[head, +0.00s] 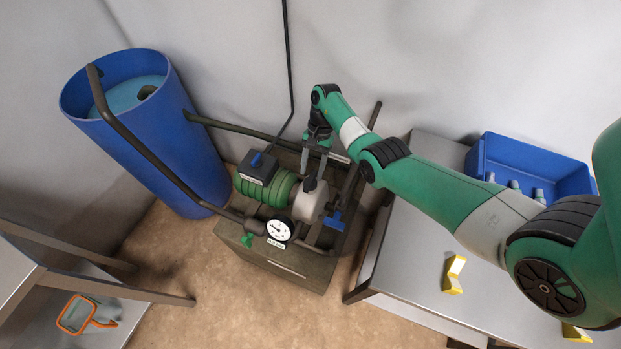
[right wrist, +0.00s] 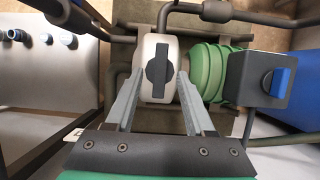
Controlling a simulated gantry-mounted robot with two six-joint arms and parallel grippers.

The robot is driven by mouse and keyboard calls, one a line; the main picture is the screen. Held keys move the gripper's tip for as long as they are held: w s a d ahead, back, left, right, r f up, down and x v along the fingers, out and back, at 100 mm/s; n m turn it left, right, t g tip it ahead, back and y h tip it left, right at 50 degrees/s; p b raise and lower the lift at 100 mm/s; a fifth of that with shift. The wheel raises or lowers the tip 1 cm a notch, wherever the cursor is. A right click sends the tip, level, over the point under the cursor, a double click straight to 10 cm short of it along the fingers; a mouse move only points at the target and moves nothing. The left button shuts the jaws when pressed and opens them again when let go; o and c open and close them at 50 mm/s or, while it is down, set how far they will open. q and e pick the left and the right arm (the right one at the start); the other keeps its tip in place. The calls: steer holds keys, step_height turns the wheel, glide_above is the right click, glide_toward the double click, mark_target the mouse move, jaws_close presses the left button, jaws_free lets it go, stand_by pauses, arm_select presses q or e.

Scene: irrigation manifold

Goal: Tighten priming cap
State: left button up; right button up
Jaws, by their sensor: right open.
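The priming cap (right wrist: 157,70) is a dark knob with a raised bar on top of the cream pump housing (right wrist: 156,45). In the head view the cap (head: 310,184) sits just below my right gripper (head: 314,167), on the pale pump housing (head: 309,203). My right gripper (right wrist: 160,80) is open, pointing down, with one finger on each side of the cap in the right wrist view. Whether the fingertips are level with the cap or above it, I cannot tell. Nothing is held. My left gripper is not in view.
A green ribbed motor (head: 265,188) with a dark switch box (head: 259,167) adjoins the pump. A pressure gauge (head: 279,229) and a blue valve handle (head: 334,221) are close by. Pipes run to a blue barrel (head: 160,130). A blue bin (head: 530,165) stands on the right table.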

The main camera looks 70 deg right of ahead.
mark_target(310, 182)
steer(key=shift+b+x, duration=0.3)
steer(key=shift+x, duration=1.15)
steer(key=shift+c, duration=0.3)
jaws_close()
